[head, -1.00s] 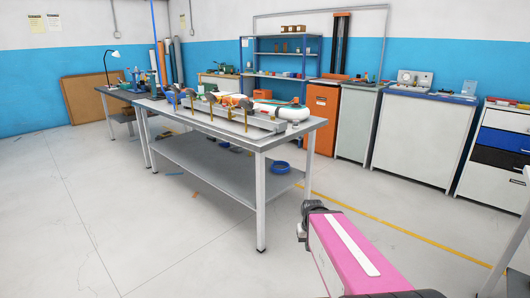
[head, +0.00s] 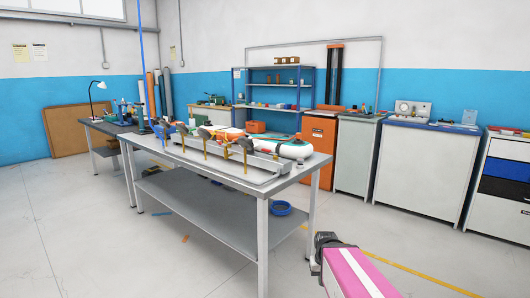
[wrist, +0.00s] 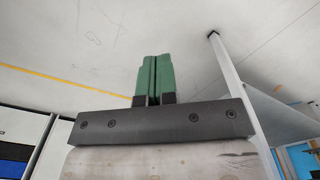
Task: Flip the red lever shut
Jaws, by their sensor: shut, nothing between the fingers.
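I cannot make out a red lever in either view. On the grey workbench (head: 287,181) lies a rounded white and teal inflatable board (head: 291,149), with a long grey rail and several orange-handled clamps (head: 205,150) in front of it. Small parts there are too small to tell apart. My gripper (wrist: 154,58) shows in the wrist view with its two green fingers pressed together and nothing between them. It points over bare floor, apart from the bench. In the head view my pink arm is at the bottom right, away from the bench top.
A blue bowl (head: 281,208) is under the bench. An orange cabinet (head: 319,139), grey cabinets (head: 415,175) and a drawer unit (head: 507,180) line the back right. A second bench with a lamp (head: 97,98) is at left. The front floor is open.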

